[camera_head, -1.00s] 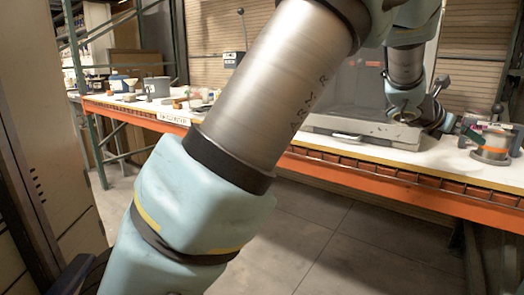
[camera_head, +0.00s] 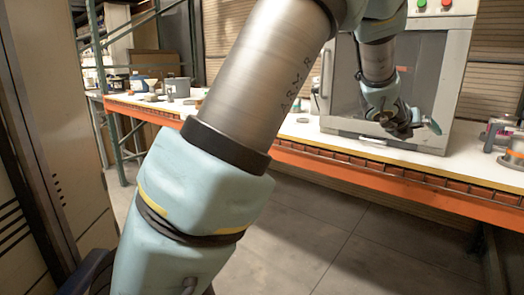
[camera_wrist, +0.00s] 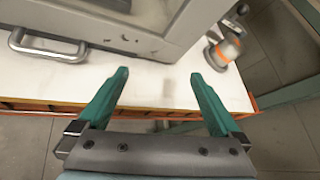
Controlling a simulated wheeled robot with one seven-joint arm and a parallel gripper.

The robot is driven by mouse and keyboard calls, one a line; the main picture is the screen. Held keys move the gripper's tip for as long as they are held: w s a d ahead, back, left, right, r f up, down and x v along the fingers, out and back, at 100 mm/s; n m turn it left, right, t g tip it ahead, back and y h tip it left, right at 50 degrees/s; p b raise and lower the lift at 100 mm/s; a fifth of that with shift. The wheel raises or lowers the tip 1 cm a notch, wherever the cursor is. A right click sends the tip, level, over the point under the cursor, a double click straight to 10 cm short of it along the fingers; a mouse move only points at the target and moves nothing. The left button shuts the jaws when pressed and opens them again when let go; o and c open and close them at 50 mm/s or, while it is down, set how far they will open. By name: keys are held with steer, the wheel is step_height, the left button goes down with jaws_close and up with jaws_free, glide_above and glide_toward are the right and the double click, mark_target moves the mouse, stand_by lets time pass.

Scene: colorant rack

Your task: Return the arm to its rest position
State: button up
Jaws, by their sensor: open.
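My gripper (camera_wrist: 155,95) is open and empty in the wrist view, its two green fingers apart with bare white tabletop and floor between and below them. In the head view my gripper (camera_head: 422,125) is small and partly hidden by the wrist. It hangs in front of the grey cabinet (camera_head: 345,95), above the front part of the white table (camera_head: 300,128). My arm crosses the middle of the head view from lower left to upper right.
The cabinet's handle (camera_wrist: 45,43) shows at upper left of the wrist view. A metal container with an orange band (camera_wrist: 228,48) stands right of the cabinet. Tubs and jars (camera_head: 178,87) stand at the table's far left. The floor in front is clear.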

steer(key=w+a+f+n+t+y+p, duration=0.1)
steer(key=w+a+n+y, duration=0.15)
steer(key=a+n, duration=0.6)
steer(key=w+a+f+n+y+p, duration=0.1)
steer(key=a+n+y+p, duration=0.15)
steer(key=a+n, duration=0.65)
steer(key=w+a+f+n+t+y+p, duration=0.1)
steer(key=w+a+f+n+y, duration=0.3)
steer(key=a, duration=1)
steer(key=s+a+f+n+g+y+p, duration=0.1)
steer(key=s+a+n+g, duration=0.5)
steer(key=s+a+n, duration=1.1)
steer(key=s+n+y+p, duration=0.1)
steer(key=s+n+p, duration=0.1)
steer(key=s+n, duration=0.1)
steer(key=shift+s+a+g, duration=0.3)
steer(key=shift+s+a, duration=0.1)
steer(key=shift+s, duration=0.45)
